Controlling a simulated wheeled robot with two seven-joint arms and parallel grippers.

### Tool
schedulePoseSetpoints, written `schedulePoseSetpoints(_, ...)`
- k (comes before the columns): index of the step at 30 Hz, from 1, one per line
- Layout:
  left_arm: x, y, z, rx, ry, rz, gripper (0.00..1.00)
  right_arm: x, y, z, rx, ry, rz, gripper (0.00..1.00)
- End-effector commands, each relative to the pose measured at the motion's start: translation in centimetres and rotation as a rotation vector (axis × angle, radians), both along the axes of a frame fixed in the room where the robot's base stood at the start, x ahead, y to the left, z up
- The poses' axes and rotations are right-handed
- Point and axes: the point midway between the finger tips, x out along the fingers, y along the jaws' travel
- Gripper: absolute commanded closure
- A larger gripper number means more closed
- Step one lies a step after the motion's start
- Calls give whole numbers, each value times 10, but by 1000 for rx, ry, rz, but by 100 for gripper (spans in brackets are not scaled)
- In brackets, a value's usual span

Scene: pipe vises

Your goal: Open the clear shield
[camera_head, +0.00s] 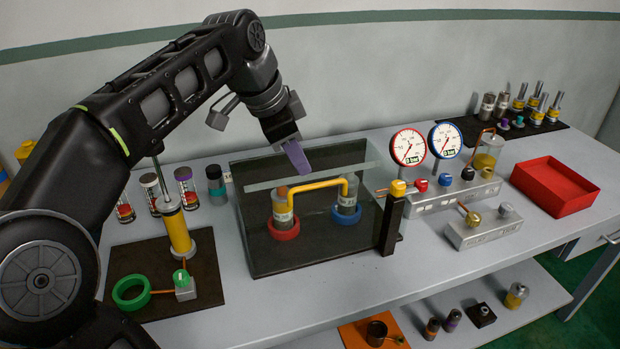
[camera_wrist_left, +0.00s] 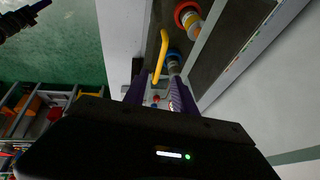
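The clear shield (camera_head: 262,185) is a see-through box with pale edges on the bench in the head view. My left gripper (camera_head: 297,158), with purple fingers, points down at the shield's top; contact cannot be told. In the left wrist view its fingers (camera_wrist_left: 160,95) are apart, with nothing visibly held. A dark part with a purple tip, apparently my right gripper (camera_wrist_left: 28,14), shows at upper left.
Two gauges (camera_head: 408,147) and a grey valve block (camera_head: 440,196) stand close to the shield's right. A red tray (camera_head: 553,187) is farther right. A dark mat (camera_head: 207,262) with a yellow cylinder and green ring lies left. Several small jars stand behind it.

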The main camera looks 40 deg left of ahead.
Motion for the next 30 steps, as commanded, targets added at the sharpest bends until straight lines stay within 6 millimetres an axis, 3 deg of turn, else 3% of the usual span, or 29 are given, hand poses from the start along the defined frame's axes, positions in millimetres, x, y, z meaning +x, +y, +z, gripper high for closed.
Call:
schedulePoseSetpoints(5,4,-1,-11,-1,3,-1,67,0,0,0,0,0,0,46)
schedulePoseSetpoints(18,29,-5,-65,0,3,0,67,0,0,1,0,0,0,46)
schedulePoseSetpoints(29,32,-5,-71,0,0,0,67,0,0,1,0,0,0,46)
schedulePoseSetpoints(30,32,-5,-71,0,0,0,71,0,0,1,0,0,0,46)
